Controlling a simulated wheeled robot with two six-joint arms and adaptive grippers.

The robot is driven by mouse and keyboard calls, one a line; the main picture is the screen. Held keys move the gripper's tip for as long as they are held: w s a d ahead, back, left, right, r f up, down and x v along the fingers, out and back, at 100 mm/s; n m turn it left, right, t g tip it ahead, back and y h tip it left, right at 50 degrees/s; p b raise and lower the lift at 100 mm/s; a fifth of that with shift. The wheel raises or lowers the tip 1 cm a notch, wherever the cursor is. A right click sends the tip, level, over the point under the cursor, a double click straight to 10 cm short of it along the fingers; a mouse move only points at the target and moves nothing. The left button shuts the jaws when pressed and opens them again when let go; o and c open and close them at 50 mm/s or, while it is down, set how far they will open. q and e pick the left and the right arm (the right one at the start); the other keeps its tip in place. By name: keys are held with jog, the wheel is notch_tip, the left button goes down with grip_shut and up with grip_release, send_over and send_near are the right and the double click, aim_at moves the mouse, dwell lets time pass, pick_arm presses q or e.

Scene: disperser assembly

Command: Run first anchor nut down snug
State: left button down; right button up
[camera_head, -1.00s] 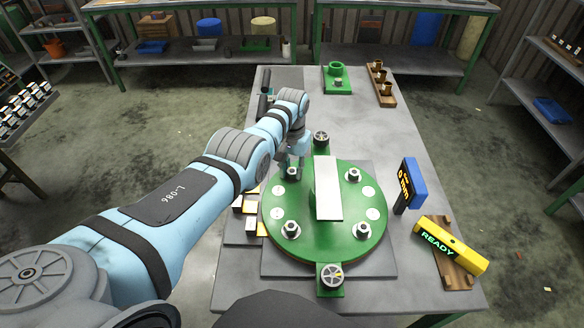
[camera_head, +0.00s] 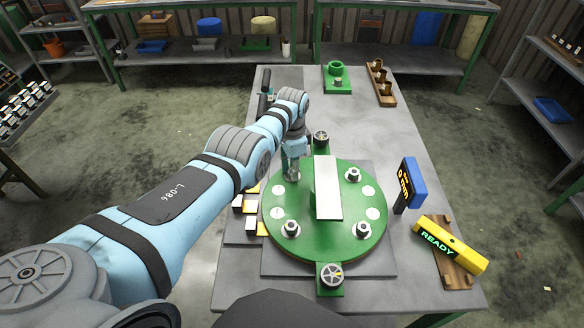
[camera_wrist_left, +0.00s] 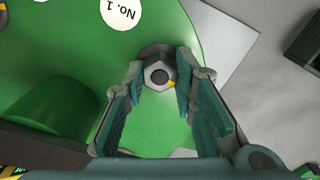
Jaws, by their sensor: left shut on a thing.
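The green round plate (camera_head: 325,235) lies on the table with a raised bar (camera_head: 328,188) across its middle. My left gripper (camera_head: 292,175) is over the plate's upper left, at an anchor nut that it hides in the head view. Other nuts show at the right (camera_head: 353,175), lower left (camera_head: 290,230) and lower right (camera_head: 362,230). My right gripper is not in view.
Small blocks (camera_head: 250,205) lie left of the plate. A green fixture (camera_head: 337,80) and a brown rack (camera_head: 382,85) are at the back. The table's right rear is clear.

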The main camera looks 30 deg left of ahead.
pick_arm(q)
jog(key=shift+w+r, duration=0.1)
dwell(0.3)
jog(key=c, duration=1.3)
grip_release()
jog(key=shift+r, duration=0.5)
notch_tip(320, 180, up, 11)
jog(key=shift+a+f, duration=0.1)
